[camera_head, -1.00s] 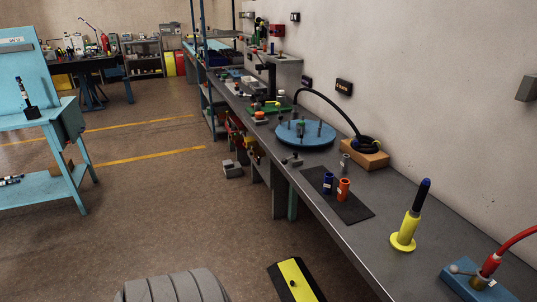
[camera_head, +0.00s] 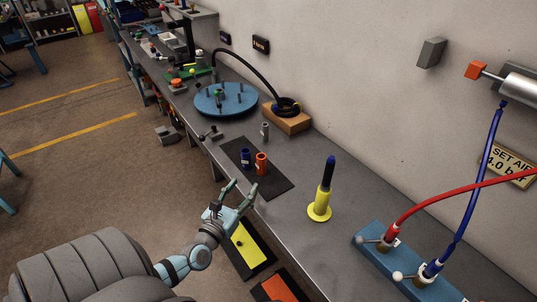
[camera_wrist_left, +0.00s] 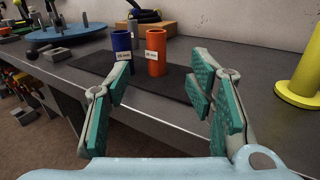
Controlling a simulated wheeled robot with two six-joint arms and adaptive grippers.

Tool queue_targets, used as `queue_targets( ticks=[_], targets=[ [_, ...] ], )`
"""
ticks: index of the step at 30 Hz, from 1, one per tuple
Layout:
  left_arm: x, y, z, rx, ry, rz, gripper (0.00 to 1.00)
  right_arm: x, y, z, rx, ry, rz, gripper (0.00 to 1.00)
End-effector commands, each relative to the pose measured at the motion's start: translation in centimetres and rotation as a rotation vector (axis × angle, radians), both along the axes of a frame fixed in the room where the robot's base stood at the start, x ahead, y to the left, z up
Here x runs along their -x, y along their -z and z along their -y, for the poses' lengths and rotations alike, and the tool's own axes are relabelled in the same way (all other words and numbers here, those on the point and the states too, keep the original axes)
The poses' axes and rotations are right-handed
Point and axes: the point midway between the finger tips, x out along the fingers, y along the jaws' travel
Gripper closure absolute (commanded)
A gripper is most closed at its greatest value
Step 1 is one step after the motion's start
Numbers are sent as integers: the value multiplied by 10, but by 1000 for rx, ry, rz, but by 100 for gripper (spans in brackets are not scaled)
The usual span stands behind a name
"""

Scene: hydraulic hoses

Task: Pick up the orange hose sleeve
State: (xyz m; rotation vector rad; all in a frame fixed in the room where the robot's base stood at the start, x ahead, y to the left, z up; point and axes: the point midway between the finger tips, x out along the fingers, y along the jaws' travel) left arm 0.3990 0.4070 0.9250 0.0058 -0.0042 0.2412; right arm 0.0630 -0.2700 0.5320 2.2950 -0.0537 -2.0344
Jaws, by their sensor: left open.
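The orange hose sleeve (camera_head: 261,164) stands upright on a black mat (camera_head: 276,184) on the grey workbench. In the left wrist view the orange sleeve (camera_wrist_left: 156,54) shows a white label and lies between my open fingers, farther off. A blue sleeve (camera_head: 245,157) stands just left of it, also upright; it shows in the left wrist view too (camera_wrist_left: 122,44). My left gripper (camera_head: 239,190) is open and empty at the bench's front edge, short of the mat and apart from both sleeves. My right gripper is not in view.
A yellow holder (camera_head: 320,210) with a dark blue handle stands right of the mat. A small grey cylinder (camera_head: 265,131) and a blue round plate (camera_head: 226,99) with pegs stand behind. A blue block (camera_head: 384,253) with red and blue hoses is at the right.

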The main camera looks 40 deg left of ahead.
Motion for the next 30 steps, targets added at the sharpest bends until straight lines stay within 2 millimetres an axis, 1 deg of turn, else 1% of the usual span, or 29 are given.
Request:
queue_targets(
  ticks=[3,5,6,9,16,21,24,29,30],
  targets=[
    [-21,-1,-6,12,-3,7,52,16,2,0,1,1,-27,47],
    [-36,0,-9,10,-2,6,52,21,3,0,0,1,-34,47],
    [-45,0,-12,10,-3,6,52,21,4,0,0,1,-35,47],
    [-67,2,-17,9,-2,3,52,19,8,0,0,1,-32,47],
    [-94,3,-26,6,-1,0,52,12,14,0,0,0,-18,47],
    [-125,5,-38,7,-1,0,52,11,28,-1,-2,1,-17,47],
    [-134,4,-40,8,-1,-1,52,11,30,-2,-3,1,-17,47],
    [-134,2,-40,8,0,-2,52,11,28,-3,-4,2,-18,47],
    [-134,2,-39,7,0,-2,56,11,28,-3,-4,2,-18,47]
  ],
)
